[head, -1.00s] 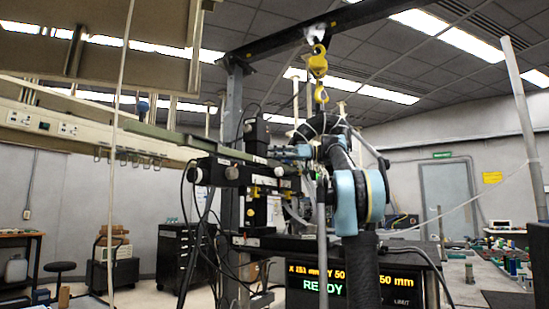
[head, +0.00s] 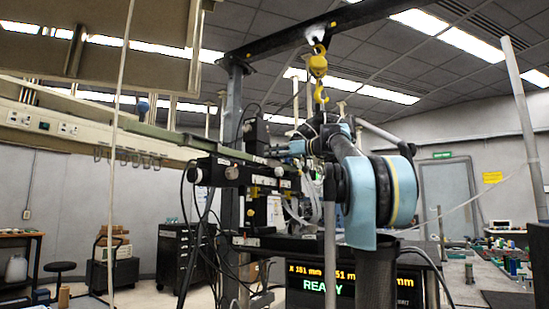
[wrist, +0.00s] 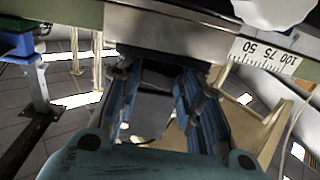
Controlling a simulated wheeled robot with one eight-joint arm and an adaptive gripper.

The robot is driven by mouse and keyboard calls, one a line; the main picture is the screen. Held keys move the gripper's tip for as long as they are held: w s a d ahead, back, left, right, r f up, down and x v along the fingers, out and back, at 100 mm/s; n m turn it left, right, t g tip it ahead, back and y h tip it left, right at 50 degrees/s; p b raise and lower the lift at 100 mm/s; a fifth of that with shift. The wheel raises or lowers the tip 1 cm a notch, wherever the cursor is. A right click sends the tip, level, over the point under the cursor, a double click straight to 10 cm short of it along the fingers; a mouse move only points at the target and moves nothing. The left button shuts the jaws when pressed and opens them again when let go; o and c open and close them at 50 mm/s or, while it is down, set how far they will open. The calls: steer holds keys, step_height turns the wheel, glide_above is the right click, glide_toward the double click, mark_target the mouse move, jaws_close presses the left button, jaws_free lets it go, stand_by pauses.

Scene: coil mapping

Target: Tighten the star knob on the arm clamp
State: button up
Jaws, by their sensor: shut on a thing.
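My gripper (wrist: 158,82) has blue ribbed fingers on both sides of a dark part in the wrist view. I take this dark part to be the star knob (wrist: 152,108); its lobes are not clear in the shade. It sits beneath a grey metal block (wrist: 165,42), which I take to be the arm clamp, beside a white millimetre scale. In the head view my gripper (head: 284,149) reaches left to the black measuring assembly (head: 235,173). The knob is too small or hidden to make out there.
A yellow crane hook (head: 318,75) hangs just above my arm. Cables hang below the black assembly. A display (head: 310,280) reading READY stands underneath, partly covered by my arm. A bench with small parts (head: 500,265) is at right.

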steer(key=m+t+h, duration=0.2)
steer(key=t, duration=0.1)
steer(key=m+t+h, duration=0.1)
steer(key=shift+s+a+m+h, duration=0.25)
steer(key=shift+s+m+h, duration=0.05)
steer(key=shift+a+m+t+h, duration=0.1)
steer(key=shift+m+t+h, duration=0.8)
steer(key=shift+t+h, duration=0.15)
steer(key=shift+m+t+h, duration=0.25)
steer(key=shift+m+h, duration=0.05)
steer(key=shift+h, duration=0.15)
steer(key=o, duration=1.1)
steer(key=v, duration=1.2)
